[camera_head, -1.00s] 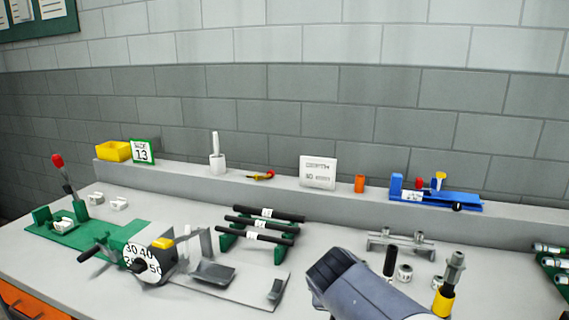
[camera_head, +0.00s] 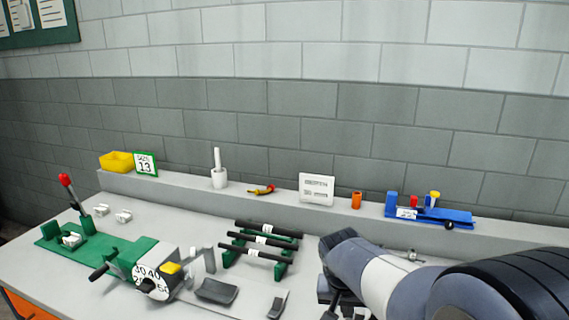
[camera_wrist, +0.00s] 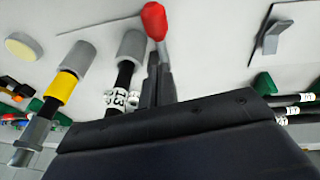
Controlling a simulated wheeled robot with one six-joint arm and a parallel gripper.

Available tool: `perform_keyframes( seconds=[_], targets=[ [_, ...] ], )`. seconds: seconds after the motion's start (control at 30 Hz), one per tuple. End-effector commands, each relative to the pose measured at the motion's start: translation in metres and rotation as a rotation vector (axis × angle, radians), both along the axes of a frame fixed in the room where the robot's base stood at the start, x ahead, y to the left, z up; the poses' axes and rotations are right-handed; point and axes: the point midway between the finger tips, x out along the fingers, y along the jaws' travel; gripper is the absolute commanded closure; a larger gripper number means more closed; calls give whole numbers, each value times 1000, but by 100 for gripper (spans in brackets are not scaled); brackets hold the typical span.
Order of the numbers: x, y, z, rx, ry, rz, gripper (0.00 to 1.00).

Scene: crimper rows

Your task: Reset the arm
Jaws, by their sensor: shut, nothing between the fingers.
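My gripper (camera_head: 338,302) shows at the lower middle right of the head view, partly cut by the bottom edge, over the bench (camera_head: 55,285) front. In the wrist view my gripper (camera_wrist: 160,82) is shut, with its narrow fingers together and nothing held. A red-tipped piece (camera_wrist: 153,20) shows just beyond the fingertips in that view; I cannot tell whether it touches. My arm covers the bench's right part in the head view.
A green crimper (camera_head: 140,260) with a number dial and a red-knobbed lever (camera_head: 68,182) stand at left. A rack of black rods (camera_head: 268,240) is mid-bench. The back ledge holds a yellow bin (camera_head: 116,162), white sign (camera_head: 316,189) and blue fixture (camera_head: 430,213). A yellow-banded piece (camera_wrist: 60,90) shows in the wrist view.

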Motion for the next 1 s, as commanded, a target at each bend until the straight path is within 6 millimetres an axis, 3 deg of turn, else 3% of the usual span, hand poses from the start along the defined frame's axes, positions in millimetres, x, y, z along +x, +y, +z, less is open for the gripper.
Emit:
perform_keyframes(
  seconds=[0.47,1.0],
  targets=[
    [17,-6,18,59,182,-1,100],
    [33,-11,21,110,336,1,100]
  ],
)
